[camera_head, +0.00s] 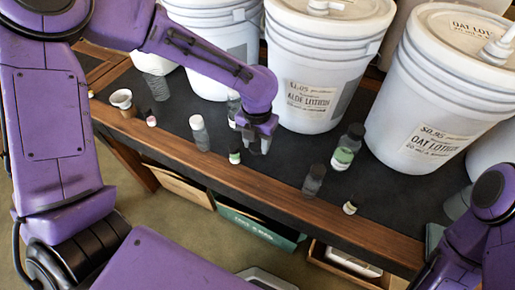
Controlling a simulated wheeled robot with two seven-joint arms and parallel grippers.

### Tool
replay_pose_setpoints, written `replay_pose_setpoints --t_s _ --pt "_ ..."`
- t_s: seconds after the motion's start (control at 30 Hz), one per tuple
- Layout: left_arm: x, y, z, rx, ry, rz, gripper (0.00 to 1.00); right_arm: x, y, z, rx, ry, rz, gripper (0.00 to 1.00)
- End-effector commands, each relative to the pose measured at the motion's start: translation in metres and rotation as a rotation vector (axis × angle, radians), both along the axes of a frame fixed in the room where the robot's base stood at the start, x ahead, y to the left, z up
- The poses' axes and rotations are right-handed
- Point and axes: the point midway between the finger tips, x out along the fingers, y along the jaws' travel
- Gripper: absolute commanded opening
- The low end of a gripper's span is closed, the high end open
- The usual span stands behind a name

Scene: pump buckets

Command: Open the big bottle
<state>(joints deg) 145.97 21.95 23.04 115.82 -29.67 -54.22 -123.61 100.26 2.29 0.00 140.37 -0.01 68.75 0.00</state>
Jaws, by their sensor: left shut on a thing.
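The largest small bottle I see clear of my arm is one with a black cap and green label (346,150), upright on the dark tabletop right of the middle. My left gripper (259,148) reaches down over the table to the left of it, apart from it. Its fingers are close together, shut on a small greyish thing that they mostly hide; I cannot tell what it is. A bottle (233,103) is partly hidden behind my left wrist. A small bottle with a green label (235,156) stands just left of the fingers. My right arm shows at the right edge, its gripper out of view.
Large white buckets, one with an aloe lotion label (310,98) and one with an oat lotion label (431,141), line the back. Boxes sit below.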

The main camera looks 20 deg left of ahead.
Motion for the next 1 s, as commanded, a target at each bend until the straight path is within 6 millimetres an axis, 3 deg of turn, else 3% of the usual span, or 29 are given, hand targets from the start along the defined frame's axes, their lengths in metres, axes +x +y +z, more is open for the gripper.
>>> replay_pose_setpoints --t_s 0.17,0.33,0.67,0.7,0.77,1.0 --pt "0.010 0.005 -0.014 0.000 0.000 0.001 0.07 0.000 0.000 -0.001 0.000 0.000 0.000 1.00" --pt "0.009 0.004 -0.042 0.001 0.001 -0.001 0.07 0.000 0.000 -0.005 0.000 0.000 0.000 1.00" --pt "0.009 0.004 -0.046 0.000 -0.001 -0.001 0.07 0.000 0.000 -0.005 0.000 0.000 0.000 1.00" --pt "0.009 0.004 -0.046 0.000 -0.002 -0.001 0.47 0.000 0.000 -0.005 0.000 0.000 0.000 1.00" --pt "0.009 0.004 -0.046 0.000 -0.002 -0.001 0.66 0.000 0.000 -0.005 0.000 0.000 0.000 1.00" --pt "0.009 0.004 -0.046 0.000 -0.002 0.000 0.69 0.000 0.000 -0.005 0.000 0.000 0.000 1.00"
